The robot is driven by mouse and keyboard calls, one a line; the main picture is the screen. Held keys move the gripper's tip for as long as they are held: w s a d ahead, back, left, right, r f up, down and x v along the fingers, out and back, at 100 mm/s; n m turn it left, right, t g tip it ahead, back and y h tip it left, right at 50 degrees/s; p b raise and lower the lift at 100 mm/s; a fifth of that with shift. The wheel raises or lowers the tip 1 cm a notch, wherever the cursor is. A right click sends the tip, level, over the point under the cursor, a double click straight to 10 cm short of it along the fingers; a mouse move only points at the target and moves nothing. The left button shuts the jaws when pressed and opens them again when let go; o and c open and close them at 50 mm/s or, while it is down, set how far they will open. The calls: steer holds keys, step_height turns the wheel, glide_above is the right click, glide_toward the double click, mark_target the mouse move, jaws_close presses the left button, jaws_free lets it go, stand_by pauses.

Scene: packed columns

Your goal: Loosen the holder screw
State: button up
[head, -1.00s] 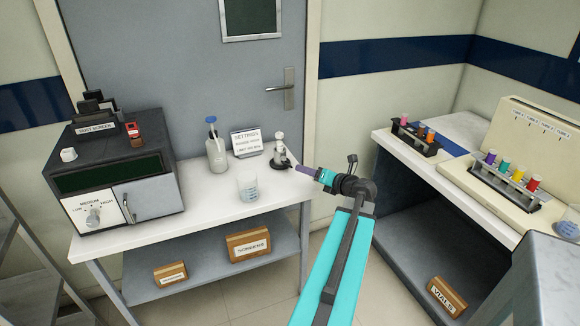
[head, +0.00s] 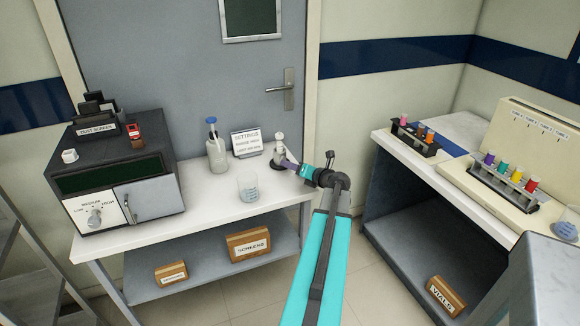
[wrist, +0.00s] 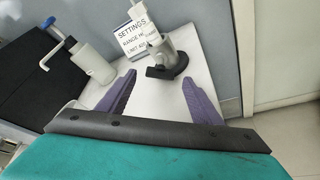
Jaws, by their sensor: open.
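The holder (head: 279,150) is a small pale upright cylinder on a dark base, at the right end of the white table by the door. It also shows in the wrist view (wrist: 161,50), ahead of the fingers, with a dark part low on its front. I cannot make out for sure which part is the screw. My gripper (head: 285,163) is just right of and in front of the holder in the head view. In the wrist view its two purple fingers (wrist: 160,92) are spread wide and empty, with the holder beyond and between their tips.
A settings sign (head: 246,142) stands behind the holder. A pump bottle (head: 216,152) and a clear beaker (head: 248,187) stand to its left. A dark machine (head: 125,165) fills the table's left end. A bench (head: 455,160) with tube racks stands at right.

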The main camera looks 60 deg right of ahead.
steer(key=shift+x, duration=1.75)
steer(key=shift+c, duration=0.4)
steer(key=c, duration=1)
